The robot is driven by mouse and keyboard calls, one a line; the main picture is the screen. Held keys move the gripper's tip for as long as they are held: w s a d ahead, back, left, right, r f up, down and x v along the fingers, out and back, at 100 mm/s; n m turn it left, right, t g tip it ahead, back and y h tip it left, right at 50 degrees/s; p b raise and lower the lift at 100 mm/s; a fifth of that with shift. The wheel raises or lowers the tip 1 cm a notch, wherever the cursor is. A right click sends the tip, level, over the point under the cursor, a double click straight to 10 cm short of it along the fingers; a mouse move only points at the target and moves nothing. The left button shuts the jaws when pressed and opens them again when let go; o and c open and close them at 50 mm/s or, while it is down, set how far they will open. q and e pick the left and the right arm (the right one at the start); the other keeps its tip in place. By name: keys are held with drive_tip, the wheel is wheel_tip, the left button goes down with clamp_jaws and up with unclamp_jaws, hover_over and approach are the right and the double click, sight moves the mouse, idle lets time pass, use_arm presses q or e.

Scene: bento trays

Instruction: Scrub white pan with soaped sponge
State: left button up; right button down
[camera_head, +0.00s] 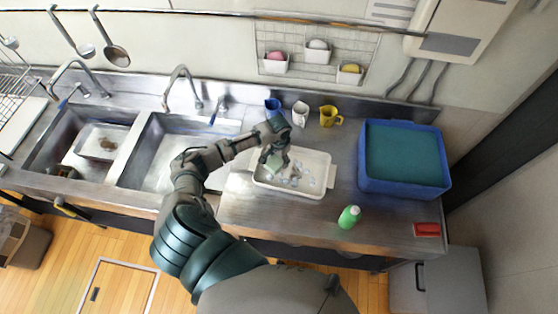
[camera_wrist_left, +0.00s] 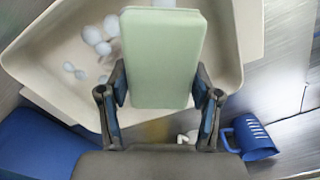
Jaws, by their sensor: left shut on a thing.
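The white pan (camera_head: 325,188) lies on the steel counter to the right of the sinks, with white foam blobs (camera_head: 305,178) on its floor. My left gripper (camera_head: 272,158) is over the left part of the pan. In the left wrist view my left gripper (camera_wrist_left: 160,100) is shut on a pale green sponge (camera_wrist_left: 160,55), gripped by its sides. The sponge is in front of the pan (camera_wrist_left: 40,60), with foam (camera_wrist_left: 95,38) beside it. I cannot tell whether the sponge touches the pan floor. My right gripper is not in view.
Blue, white and yellow mugs (camera_head: 331,116) stand behind the pan. A blue bin (camera_head: 405,185) stands to its right. A green bottle (camera_head: 349,217) and a red item (camera_head: 427,229) are near the front edge. Sinks (camera_head: 160,150) lie to the left.

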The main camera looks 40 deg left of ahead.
use_arm(q)
drive_tip(key=shift+r, duration=0.15)
drive_tip(key=shift+r, duration=1.4)
